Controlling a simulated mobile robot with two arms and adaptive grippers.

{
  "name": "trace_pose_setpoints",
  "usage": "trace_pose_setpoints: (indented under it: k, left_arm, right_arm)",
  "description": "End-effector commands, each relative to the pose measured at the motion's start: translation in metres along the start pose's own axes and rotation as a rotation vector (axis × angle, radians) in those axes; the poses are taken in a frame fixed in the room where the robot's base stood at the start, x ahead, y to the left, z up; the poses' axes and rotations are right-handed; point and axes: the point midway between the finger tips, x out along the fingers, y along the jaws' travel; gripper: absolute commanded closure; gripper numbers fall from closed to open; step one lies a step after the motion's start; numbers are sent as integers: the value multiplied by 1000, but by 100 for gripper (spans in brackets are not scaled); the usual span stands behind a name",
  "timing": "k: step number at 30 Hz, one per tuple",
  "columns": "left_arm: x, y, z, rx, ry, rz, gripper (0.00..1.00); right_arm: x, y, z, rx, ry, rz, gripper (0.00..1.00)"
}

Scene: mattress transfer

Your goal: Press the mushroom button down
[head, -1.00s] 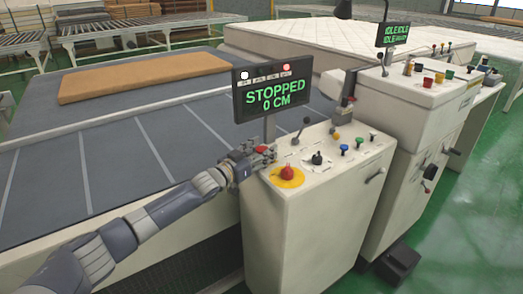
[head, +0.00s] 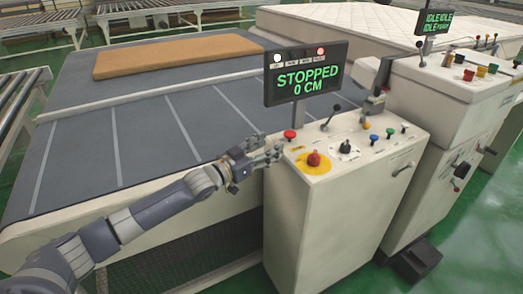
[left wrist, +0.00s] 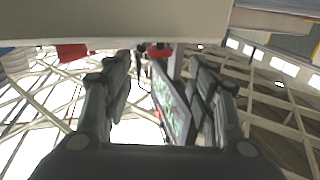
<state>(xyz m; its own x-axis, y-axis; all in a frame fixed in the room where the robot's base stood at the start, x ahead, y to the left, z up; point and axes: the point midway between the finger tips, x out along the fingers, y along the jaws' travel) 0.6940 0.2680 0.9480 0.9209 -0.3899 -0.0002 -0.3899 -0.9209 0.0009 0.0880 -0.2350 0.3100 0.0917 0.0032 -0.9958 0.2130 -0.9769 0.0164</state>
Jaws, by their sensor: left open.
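A red mushroom button (head: 313,159) sits on a yellow round plate at the front left corner of the console top (head: 335,145). A second red mushroom-shaped button (head: 290,134) stands on the back left corner. My left gripper (head: 277,151) is open and empty at the console's left edge, just left of and below the second red button in the head view. No contact with either button can be made out. In the left wrist view a red round knob (left wrist: 157,53) shows between the open fingers; which button it is I cannot tell. My right gripper is not in view.
A display (head: 307,78) reading STOPPED 0 CM rises on a post behind the buttons. Levers and coloured knobs (head: 374,138) fill the console's right side. A grey conveyor bed (head: 130,130) with a brown mat (head: 175,54) lies left; a mattress (head: 340,30) is behind.

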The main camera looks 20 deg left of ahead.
Motion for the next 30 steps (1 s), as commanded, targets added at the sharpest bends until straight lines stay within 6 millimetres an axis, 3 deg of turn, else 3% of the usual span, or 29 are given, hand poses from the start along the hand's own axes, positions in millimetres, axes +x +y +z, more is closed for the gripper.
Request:
trace_pose_setpoints:
  k: [7,24,27,29,30]
  left_arm:
    - [-19,0,1,0,-1,1,48]
    - [-21,0,1,0,-2,0,48]
    - [-22,-4,16,-2,-22,-17,48]
    - [-24,-10,37,-5,-52,-41,48]
    - [-26,-14,58,-7,-81,-63,48]
  right_arm:
    - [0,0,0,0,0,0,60]
    - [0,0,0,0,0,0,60]
    - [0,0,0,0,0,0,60]
    - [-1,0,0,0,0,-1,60]
    - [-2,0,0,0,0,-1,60]
